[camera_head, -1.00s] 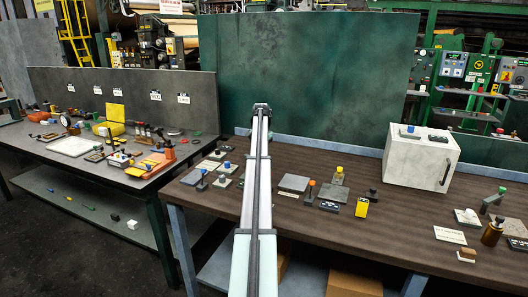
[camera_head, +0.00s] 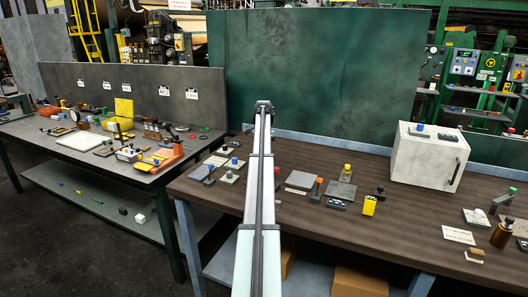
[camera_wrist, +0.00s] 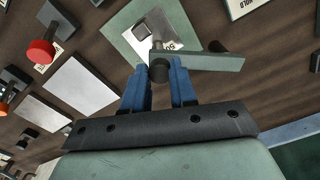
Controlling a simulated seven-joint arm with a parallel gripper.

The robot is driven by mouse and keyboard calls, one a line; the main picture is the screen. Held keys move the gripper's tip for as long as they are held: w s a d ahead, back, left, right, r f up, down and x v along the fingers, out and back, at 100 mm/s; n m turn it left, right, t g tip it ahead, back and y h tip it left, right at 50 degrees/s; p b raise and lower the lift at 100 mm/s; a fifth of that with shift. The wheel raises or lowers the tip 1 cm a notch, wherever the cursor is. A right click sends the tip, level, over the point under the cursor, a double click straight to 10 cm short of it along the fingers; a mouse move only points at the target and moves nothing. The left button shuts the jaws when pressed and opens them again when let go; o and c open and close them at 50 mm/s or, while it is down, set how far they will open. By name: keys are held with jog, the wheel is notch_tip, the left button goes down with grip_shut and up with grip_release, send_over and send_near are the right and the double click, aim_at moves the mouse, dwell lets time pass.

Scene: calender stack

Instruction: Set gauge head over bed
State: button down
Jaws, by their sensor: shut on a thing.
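In the wrist view my gripper (camera_wrist: 158,70) has its blue fingers shut on a dark round knob. The knob is on a grey-green bar, which looks like the gauge head (camera_wrist: 212,62); the bar reaches to the right past the fingers. A pale grey-green plate (camera_wrist: 118,35), possibly the bed, lies beyond the fingertips with a small white lettered label and a light metal piece over it. I cannot tell whether the held piece touches the plate. In the head view my arm hides the gripper and the held piece.
In the wrist view a red-topped post (camera_wrist: 40,50) and flat grey plates (camera_wrist: 78,82) lie to the left. A green panel (camera_head: 320,75) stands behind.

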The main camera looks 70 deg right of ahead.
jog(key=c, duration=0.9)
grip_release()
jog(key=shift+r, duration=0.1)
notch_tip(320, 180, up, 14)
jog(key=shift+w+a+f, duration=0.1)
jog(key=shift+f, duration=0.1)
